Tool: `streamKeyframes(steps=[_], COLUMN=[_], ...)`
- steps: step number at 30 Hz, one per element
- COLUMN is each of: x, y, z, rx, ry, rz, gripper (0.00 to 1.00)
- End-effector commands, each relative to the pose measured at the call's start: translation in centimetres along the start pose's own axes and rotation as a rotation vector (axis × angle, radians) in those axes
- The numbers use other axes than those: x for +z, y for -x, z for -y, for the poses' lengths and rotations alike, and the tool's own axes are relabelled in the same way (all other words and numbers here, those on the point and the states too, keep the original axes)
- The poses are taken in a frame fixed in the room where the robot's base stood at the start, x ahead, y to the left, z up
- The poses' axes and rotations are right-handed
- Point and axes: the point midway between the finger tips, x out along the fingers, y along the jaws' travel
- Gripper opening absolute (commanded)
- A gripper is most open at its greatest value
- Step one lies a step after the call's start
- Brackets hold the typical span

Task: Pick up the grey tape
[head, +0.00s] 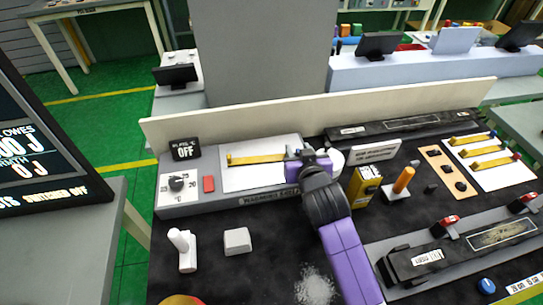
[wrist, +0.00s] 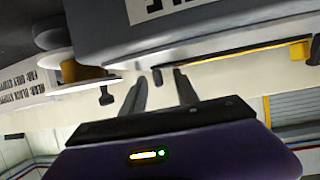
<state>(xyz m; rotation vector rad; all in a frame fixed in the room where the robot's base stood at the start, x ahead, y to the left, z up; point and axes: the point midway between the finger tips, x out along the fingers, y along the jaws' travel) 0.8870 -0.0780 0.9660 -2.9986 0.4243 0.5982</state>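My gripper (head: 303,160) is over the right end of the warming station in the head view, its fingers partly hidden by my wrist. In the wrist view my gripper (wrist: 159,78) has two grey fingers apart, with a small dark peg (wrist: 157,76) seen between their tips. I cannot tell whether they touch it. A pale grey rounded piece (head: 337,159), which may be the grey tape, sits just right of my gripper. A grey disc (wrist: 58,37) shows at upper left in the wrist view, beside a label plate mentioning grey and black. I cannot confirm which piece is the tape.
The station (head: 215,195) carries a dial, red button, OFF display and yellow strip (head: 255,159). A yellow box (head: 364,186) and orange-handled tool (head: 402,181) stand right of my arm. A pale board (head: 320,112) edges the back.

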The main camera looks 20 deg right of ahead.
Motion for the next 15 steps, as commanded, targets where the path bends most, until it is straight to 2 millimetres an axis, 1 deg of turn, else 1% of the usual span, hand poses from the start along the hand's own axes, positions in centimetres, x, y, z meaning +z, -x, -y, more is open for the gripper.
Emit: streamKeyframes(steps=[6, 7, 11, 12, 15], x=[-0.02, -0.02, -0.01, -0.01, -0.01], y=[-0.15, -0.14, -0.13, -0.13, -0.12], z=[-0.02, -0.02, -0.02, -0.01, -0.01], rx=[0.0, 0.0, 0.0, 0.0, 0.0], ry=[-0.001, -0.001, 0.0, 0.0, 0.0], rz=[-0.001, -0.001, -0.001, -0.001, -0.001], gripper=[0.36, 0.34, 0.09, 0.01, 0.0])
